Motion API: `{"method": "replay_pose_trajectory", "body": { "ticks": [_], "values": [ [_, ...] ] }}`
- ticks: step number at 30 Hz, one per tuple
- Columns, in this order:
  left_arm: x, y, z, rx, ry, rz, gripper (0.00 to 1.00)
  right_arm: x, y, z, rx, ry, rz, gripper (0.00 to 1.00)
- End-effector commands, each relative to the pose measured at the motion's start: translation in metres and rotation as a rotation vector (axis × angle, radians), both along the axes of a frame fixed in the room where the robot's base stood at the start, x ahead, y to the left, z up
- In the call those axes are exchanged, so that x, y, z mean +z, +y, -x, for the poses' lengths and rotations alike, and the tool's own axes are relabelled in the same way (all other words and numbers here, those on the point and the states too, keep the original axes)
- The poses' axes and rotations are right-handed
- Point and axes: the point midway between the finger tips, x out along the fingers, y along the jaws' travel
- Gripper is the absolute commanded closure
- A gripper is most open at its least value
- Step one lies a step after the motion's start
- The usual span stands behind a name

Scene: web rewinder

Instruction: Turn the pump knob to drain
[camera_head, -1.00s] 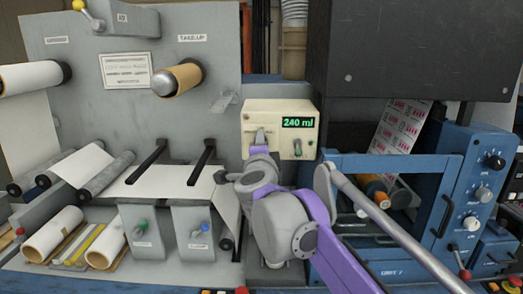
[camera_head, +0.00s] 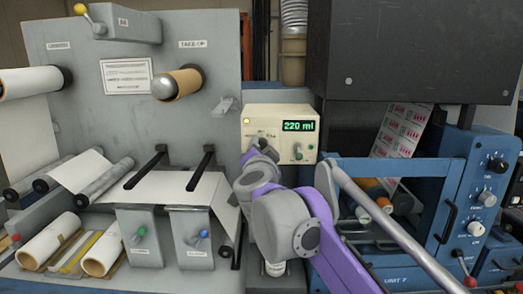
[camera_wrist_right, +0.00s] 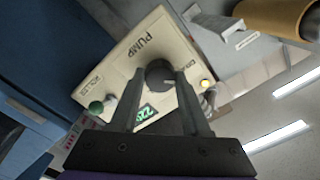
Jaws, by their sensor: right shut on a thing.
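The cream pump box (camera_head: 310,112) stands behind my right arm. Its green display (camera_head: 298,126) reads 220 ml, and a yellow lamp (camera_head: 247,121) glows at its upper left. In the right wrist view, the round dark pump knob (camera_wrist_right: 158,71) sits on the panel marked PUMP. My right gripper (camera_wrist_right: 162,78) is shut on the knob, one finger on each side. In the head view the gripper (camera_head: 258,146) covers the knob, so its pointer setting cannot be read. My left gripper is not in view.

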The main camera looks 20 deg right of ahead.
Motion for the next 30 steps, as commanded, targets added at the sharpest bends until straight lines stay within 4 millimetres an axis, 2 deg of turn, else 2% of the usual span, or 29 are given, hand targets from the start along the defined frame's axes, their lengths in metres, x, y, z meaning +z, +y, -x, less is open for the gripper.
{"method": "replay_pose_trajectory", "body": {
  "ticks": [15,16,20,21,30],
  "values": [
    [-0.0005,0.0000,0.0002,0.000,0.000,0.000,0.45,-0.0001,0.0001,0.0000,0.000,0.006,0.019,1.00],
    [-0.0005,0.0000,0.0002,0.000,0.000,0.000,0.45,-0.0001,0.0001,0.0000,0.000,0.006,0.019,0.50],
    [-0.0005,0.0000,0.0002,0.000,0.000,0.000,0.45,-0.0001,0.0001,0.0000,0.000,0.005,0.018,0.27],
    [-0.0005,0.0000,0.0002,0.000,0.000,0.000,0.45,-0.0001,0.0001,0.0000,0.000,0.005,0.018,0.24],
    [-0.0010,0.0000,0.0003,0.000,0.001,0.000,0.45,-0.0001,0.0008,0.0019,0.001,0.006,0.017,0.24]
  ]
}}
